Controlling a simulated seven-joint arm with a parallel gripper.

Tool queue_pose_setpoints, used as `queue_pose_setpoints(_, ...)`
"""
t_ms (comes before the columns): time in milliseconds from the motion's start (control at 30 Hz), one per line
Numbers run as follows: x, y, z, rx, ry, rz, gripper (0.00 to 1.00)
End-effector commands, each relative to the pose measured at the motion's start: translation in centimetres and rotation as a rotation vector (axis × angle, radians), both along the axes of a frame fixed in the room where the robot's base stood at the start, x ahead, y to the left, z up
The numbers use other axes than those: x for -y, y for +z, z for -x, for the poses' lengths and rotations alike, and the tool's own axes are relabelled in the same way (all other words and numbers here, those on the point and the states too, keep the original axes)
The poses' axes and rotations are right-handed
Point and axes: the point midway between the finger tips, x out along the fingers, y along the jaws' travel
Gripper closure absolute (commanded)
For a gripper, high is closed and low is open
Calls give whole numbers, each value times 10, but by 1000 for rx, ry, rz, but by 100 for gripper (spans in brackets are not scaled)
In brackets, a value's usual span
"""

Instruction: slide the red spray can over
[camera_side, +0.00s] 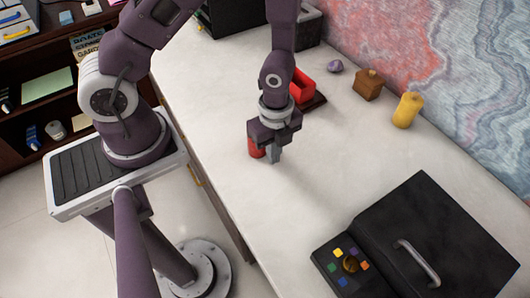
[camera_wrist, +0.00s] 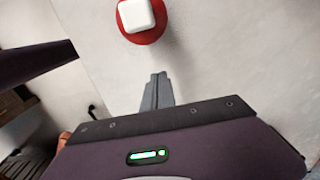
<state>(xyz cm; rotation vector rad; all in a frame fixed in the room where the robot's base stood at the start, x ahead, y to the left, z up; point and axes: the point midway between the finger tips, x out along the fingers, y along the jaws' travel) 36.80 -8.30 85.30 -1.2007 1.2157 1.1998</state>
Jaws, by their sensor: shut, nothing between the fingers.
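The red spray can (camera_side: 256,149) stands on the pale desk top in the side view, partly hidden behind my gripper (camera_side: 274,158). In the wrist view the can (camera_wrist: 150,36) shows from above as a red round body with a white cap, near the top edge. My gripper also shows in the wrist view (camera_wrist: 158,76), with its fingers together and empty. The fingertips are low over the desk, close beside the can. The wrist view shows a gap between them and the can.
A black box with a handle (camera_side: 440,235) and a panel of coloured buttons (camera_side: 345,265) sit at the front right. A yellow object (camera_side: 407,110), a brown block (camera_side: 368,84) and a red tray-like object (camera_side: 303,88) stand toward the wall. The middle of the desk is clear.

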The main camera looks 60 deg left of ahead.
Motion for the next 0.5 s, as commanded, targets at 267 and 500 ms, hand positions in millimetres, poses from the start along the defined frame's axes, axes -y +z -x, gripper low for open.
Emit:
queue_pose_setpoints(267, -11, -49, -1, 0, 8, -2, 100)
queue_pose_setpoints(500, -38, -48, -1, 1, 6, -1, 100)
